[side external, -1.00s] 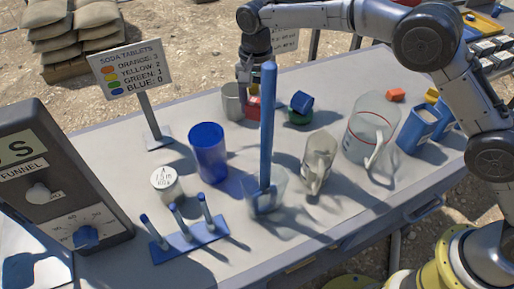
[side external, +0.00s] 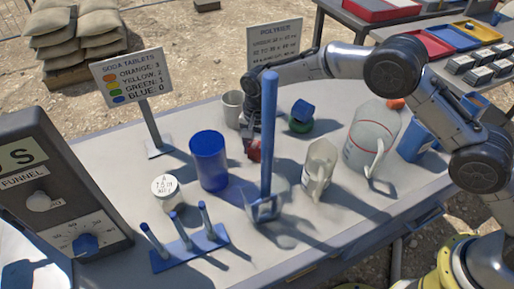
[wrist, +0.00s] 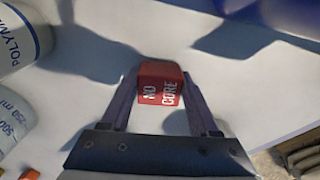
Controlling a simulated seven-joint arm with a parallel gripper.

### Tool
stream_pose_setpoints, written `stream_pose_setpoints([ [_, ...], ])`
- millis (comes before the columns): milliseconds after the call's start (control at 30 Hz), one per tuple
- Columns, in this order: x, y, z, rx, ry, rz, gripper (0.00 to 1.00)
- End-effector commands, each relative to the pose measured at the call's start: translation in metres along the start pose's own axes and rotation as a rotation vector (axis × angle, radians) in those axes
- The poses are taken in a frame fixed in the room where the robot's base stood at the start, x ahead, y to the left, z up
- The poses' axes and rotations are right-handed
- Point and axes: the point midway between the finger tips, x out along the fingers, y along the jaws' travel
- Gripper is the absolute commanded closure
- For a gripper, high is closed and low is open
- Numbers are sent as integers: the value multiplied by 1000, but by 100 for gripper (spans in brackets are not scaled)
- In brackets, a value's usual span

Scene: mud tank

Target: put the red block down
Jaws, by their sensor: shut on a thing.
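The red block (wrist: 161,84), lettered "NO CORE", sits between the two fingers of my gripper (wrist: 160,98) in the wrist view. My gripper is shut on it. In the side view the red block (side external: 255,151) shows low at the fingertips, partly hidden by the fingers and the blue upright rod. My gripper (side external: 249,143) points down between the blue cup and that rod. I cannot tell whether the block touches the tabletop (side external: 330,238).
A grey mug (side external: 232,108) is behind. A blue piece (side external: 303,109) rests on a green one (side external: 300,125). A glass jug (side external: 318,170) and large pitcher (side external: 370,138) stand right.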

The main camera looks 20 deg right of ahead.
Motion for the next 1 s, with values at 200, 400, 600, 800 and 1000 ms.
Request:
stream_pose_setpoints([
  [200, 0, 0, 0, 0, 0, -1, 93],
  [400, 4, 0, 0, 0, 0, -1, 35],
  [600, 3, 0, 0, 0, 0, -1, 8],
  [800, 3, 0, 0, 0, 0, 0, 8],
  [1000, -10, -1, 0, 0, 1, -3, 8],
])
